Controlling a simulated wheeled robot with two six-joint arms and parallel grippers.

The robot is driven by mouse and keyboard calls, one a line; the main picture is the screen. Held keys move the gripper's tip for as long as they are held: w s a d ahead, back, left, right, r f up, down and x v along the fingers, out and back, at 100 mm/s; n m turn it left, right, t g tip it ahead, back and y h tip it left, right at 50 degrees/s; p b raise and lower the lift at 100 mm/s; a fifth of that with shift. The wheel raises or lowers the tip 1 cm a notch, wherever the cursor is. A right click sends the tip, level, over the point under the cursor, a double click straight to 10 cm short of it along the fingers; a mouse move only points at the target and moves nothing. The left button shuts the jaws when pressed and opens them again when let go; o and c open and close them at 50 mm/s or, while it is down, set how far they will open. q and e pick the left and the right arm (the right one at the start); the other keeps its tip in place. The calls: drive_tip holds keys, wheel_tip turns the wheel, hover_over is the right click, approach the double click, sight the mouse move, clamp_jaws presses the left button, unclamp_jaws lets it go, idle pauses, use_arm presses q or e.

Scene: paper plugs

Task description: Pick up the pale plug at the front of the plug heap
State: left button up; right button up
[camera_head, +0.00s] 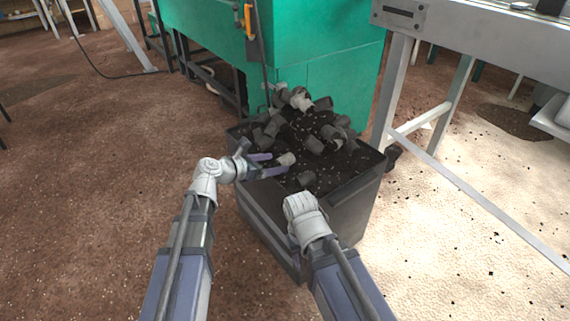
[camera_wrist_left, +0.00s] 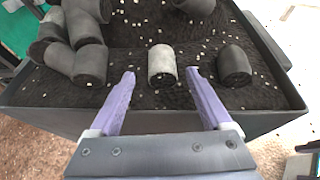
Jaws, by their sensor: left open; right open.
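The pale plug (camera_head: 286,159) lies at the front of the heap in the dark bin. In the left wrist view the pale plug (camera_wrist_left: 161,62) lies on dark granules, midway between the two purple fingers. My left gripper (camera_head: 268,163) is open, with its fingertips close to the plug and pointing at it. In the left wrist view the open jaws (camera_wrist_left: 160,76) show a gap on each side of the plug. My right arm's wrist shows over the bin's front edge; its fingers are hidden.
The bin (camera_head: 262,219) has raised walls around the granules. A dark plug (camera_wrist_left: 235,66) lies just right of the right finger, and several dark plugs (camera_wrist_left: 88,62) lie at the left. A green machine (camera_head: 330,75) stands behind the bin, a metal table (camera_head: 480,45) at the right.

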sight(285, 160)
use_arm(q)
drive_tip(key=shift+r+b+x, duration=0.2)
drive_tip(key=shift+b+x, duration=0.65)
drive_tip(key=shift+x, duration=1.8)
drive_tip(key=shift+s+d, duration=0.1)
drive_tip(key=shift+c, duration=0.3)
clamp_jaws()
